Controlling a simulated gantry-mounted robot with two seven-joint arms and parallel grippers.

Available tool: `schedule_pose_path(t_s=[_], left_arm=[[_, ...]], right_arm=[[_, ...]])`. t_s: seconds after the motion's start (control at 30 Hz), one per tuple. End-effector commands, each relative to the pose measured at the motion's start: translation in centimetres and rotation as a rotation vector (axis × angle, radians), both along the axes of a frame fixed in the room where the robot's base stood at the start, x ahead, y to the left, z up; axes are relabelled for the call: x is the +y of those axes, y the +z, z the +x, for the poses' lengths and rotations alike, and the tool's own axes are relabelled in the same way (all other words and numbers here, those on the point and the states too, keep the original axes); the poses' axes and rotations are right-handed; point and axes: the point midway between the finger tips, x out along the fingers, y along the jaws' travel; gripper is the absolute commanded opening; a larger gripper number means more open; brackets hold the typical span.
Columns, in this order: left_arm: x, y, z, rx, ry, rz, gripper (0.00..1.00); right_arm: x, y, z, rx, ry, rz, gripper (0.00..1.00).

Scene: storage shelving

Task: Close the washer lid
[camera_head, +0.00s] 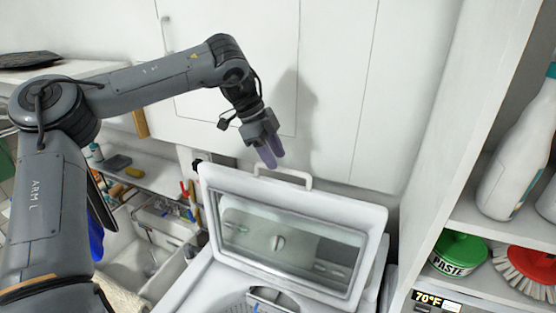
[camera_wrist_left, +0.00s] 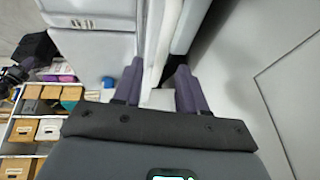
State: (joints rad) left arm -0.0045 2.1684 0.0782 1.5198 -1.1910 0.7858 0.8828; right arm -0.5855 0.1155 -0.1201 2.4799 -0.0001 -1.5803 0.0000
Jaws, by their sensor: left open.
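The washer lid (camera_head: 372,225) stands raised, a white frame with a clear window. A white loop handle (camera_head: 308,181) rises from its top edge. The washer body (camera_head: 203,288) is below it, and its tub shows partly at the bottom of the head view. My left gripper (camera_head: 271,161) is open, its purple fingers pointing down at the top of the lid, close to the handle. In the left wrist view, the lid's pale edge runs up between the fingers of my left gripper (camera_wrist_left: 160,66); whether they touch it is unclear. My right gripper is not in view.
White cabinet doors (camera_head: 340,90) stand close behind the lid. A shelf on the right holds a white bottle (camera_head: 515,160), a green-lidded tub (camera_head: 458,252) and a red brush (camera_head: 528,270). A sink (camera_head: 135,262) lies to the left of the washer.

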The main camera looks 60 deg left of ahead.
Motion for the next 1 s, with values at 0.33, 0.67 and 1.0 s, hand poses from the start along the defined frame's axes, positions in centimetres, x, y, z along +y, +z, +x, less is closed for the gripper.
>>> schedule_pose_path(t_s=[0.33, 0.67, 1.0], left_arm=[[-0.6, -2.4, 0.9, -0.001, -0.001, 0.0, 0.41], [-0.6, -2.5, 1.0, -0.001, -0.001, 0.001, 0.35], [-0.6, -2.5, 1.0, -0.001, -0.001, 0.001, 0.0]], right_arm=[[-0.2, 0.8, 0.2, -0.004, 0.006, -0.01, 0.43], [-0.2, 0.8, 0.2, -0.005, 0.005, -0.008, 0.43], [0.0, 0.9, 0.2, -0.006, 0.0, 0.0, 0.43]])
